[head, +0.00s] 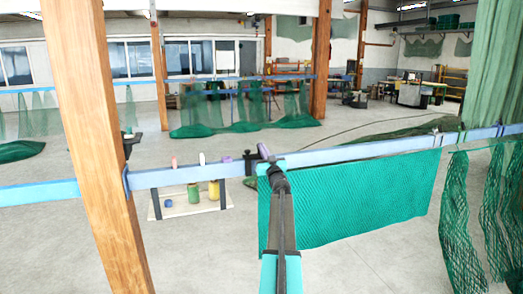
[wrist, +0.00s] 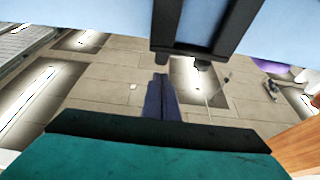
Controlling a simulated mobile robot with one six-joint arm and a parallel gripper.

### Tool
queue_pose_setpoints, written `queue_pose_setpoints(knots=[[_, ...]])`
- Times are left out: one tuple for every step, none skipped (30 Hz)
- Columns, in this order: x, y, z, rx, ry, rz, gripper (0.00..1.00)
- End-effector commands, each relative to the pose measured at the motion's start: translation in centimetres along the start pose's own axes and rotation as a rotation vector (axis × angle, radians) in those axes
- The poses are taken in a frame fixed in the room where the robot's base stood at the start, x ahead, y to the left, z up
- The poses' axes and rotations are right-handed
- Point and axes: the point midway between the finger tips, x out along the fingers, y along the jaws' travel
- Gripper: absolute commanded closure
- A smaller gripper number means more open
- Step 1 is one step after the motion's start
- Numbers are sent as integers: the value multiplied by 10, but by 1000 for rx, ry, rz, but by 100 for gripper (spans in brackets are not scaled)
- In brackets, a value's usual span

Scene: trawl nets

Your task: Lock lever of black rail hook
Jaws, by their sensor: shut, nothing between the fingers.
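The black rail hook (head: 251,160) sits on the blue rail (head: 160,177), just left of my gripper in the head view. In the wrist view, the black hook (wrist: 195,28) crosses the blue rail (wrist: 90,14) at the top, with two short dark ends below the rail's edge. I cannot make out its lever clearly in either view. My gripper (head: 263,151) is at the rail beside the hook.
A low rack board (head: 185,204) with an olive spool (head: 193,194) and a yellow spool (head: 213,189) stands left of the hook. A green net (head: 350,200) hangs from the rail on the right. A wooden post (head: 100,140) stands at the left.

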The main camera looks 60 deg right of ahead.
Motion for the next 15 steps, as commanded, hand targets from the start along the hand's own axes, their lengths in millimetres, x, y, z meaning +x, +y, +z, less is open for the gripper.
queue_pose_setpoints(knots=[[0, 0, -1, 0, 0, 0, 100], [-1, -1, -2, 0, 0, 0, 100], [-2, -1, -3, 0, 0, -1, 100], [-2, -2, -4, 0, 0, -1, 100], [-3, -2, -6, 1, 0, -1, 100], [-4, -3, -8, 1, 0, -2, 100], [-5, -4, -10, 1, 0, -2, 100], [-6, -5, -11, 1, 0, -3, 100], [-8, -6, -14, 1, 0, -2, 100], [-9, -6, -17, 1, 0, -2, 100], [-11, -7, -18, 1, 0, -2, 100], [-12, -7, -21, 1, 0, -3, 100], [-14, -8, -23, 1, 0, -3, 100], [-16, -8, -26, 1, 0, -3, 100], [-18, -9, -28, 1, 0, -3, 100]])
